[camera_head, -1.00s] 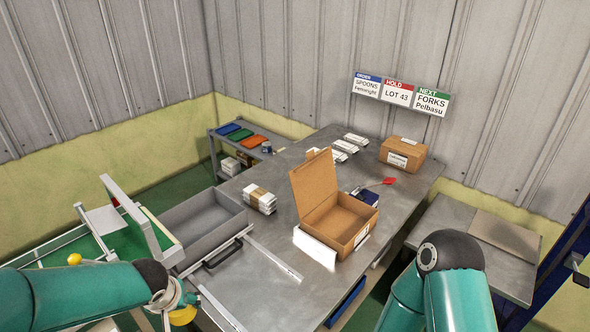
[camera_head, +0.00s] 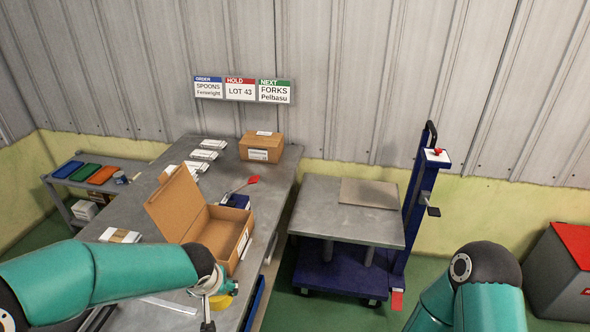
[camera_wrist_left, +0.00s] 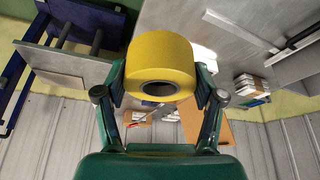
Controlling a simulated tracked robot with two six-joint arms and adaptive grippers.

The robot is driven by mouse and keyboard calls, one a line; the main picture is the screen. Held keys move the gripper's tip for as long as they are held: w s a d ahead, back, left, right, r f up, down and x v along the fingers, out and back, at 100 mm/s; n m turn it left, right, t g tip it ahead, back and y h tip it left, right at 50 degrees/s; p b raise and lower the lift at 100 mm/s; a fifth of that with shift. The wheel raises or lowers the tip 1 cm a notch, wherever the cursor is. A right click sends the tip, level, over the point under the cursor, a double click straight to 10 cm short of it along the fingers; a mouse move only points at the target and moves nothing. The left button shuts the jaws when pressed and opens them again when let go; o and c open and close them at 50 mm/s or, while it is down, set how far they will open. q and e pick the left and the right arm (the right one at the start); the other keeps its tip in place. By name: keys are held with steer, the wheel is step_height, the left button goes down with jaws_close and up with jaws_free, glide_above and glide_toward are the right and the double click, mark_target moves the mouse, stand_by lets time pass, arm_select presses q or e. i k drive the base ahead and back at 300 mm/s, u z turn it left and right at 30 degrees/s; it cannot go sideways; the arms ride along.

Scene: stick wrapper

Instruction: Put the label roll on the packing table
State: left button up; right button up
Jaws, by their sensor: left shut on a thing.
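The label roll, a yellow roll with a dark core (camera_wrist_left: 163,68), is held between the fingers of my left gripper (camera_wrist_left: 158,88). In the head view the roll (camera_head: 222,301) shows partly behind my left gripper (camera_head: 208,290). The packing table (camera_head: 276,181) is the long grey metal table on the left. The roll appears in front of the open carton, near the table's right edge; its height above the top cannot be told. My right arm is at the lower right, its gripper out of view.
An open cardboard box (camera_head: 218,228) stands on the table. A closed carton (camera_head: 262,147), white packs (camera_head: 203,155) and a red-ended tool (camera_head: 253,180) lie farther back. A blue lift cart with a grey top (camera_head: 345,215) stands to the right, across a narrow gap.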

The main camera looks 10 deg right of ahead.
mark_target(260, 182)
steer(key=z, duration=0.55)
steer(key=i, duration=0.7)
steer(key=z, duration=0.5)
steer(key=i, duration=1.1)
steer(key=u, duration=0.55)
